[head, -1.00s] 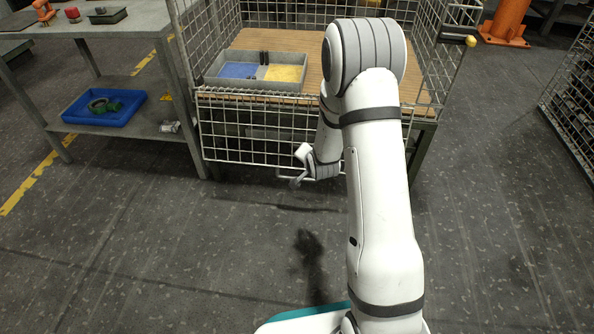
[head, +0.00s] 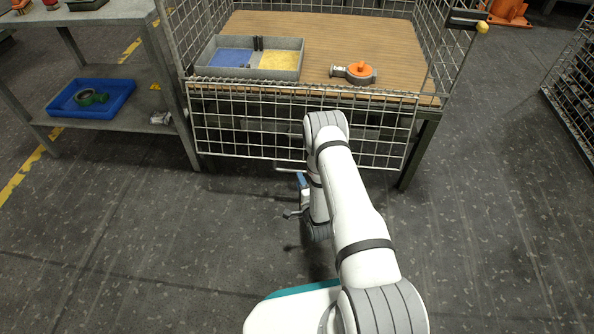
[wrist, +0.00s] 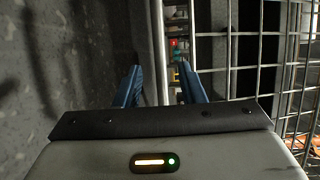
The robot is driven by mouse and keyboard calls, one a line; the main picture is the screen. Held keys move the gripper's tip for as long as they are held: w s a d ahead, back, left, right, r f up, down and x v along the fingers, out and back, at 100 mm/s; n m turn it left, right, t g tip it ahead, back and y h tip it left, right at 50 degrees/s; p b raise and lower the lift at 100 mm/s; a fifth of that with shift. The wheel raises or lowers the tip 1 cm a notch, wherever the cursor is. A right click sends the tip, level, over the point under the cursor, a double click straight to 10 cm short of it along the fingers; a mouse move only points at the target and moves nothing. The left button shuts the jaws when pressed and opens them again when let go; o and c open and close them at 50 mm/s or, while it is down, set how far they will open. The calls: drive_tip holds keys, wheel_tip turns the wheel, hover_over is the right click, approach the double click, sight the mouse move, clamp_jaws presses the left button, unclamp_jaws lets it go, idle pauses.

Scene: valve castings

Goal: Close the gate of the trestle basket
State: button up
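The trestle basket is a wire-mesh cage on a table with a wooden floor (head: 390,45). Its mesh gate (head: 250,120) hangs folded down across the front, open, with a bar handle (head: 290,168) at its lower edge. My gripper (head: 299,184) is low in front of the gate, by that handle; my arm hides part of the gate's right half. In the wrist view my gripper (wrist: 160,82) has its two blue fingers apart. A pale bar (wrist: 159,40) runs between them; contact cannot be told. The gate's mesh (wrist: 230,52) lies to the right.
Inside the basket are a grey tray (head: 302,60) with blue and yellow sections and an orange-topped valve (head: 358,72). A black latch with a yellow knob (head: 482,27) sits at the right post. A grey shelf table with a blue bin (head: 122,98) stands left. The front floor is clear.

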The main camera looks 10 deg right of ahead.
sight(296, 170)
drive_tip(key=w, duration=0.2)
drive_tip(key=w+b, duration=0.1)
drive_tip(key=w, duration=0.1)
drive_tip(key=w+b, duration=0.1)
drive_tip(key=w, duration=0.1)
drive_tip(key=shift+w+a+f, duration=0.15)
drive_tip(key=shift+a+f, duration=0.05)
drive_tip(key=shift+f, duration=0.1)
drive_tip(key=shift+c, duration=0.2)
clamp_jaws()
